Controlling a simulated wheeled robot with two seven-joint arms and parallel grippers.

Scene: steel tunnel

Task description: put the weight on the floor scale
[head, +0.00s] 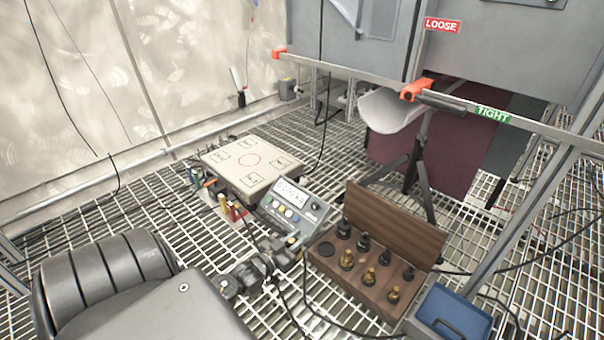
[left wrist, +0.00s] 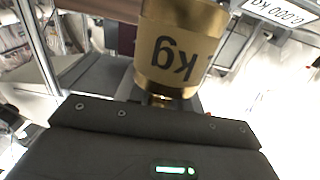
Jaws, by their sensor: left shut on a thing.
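The floor scale (head: 225,160) is a pale square platform with a red circle in its middle and marked squares around it. The platform looks empty. My left gripper (head: 268,258) is low in front of the scale's display box, between it and my dark arm. In the left wrist view, my left gripper (left wrist: 160,101) is shut on the knob of a brass weight (left wrist: 175,45) with a band reading "kg", upside down in that picture. I cannot make out the held weight in the head view. My right gripper is not in view.
The display box (head: 292,205) reads about 0.000 kg. An open wooden case (head: 385,221) with several weights and one empty round slot stands right of it. A blue box (head: 452,312) is at lower right. Cables cross the grating. Coloured items (head: 235,211) stand beside the scale.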

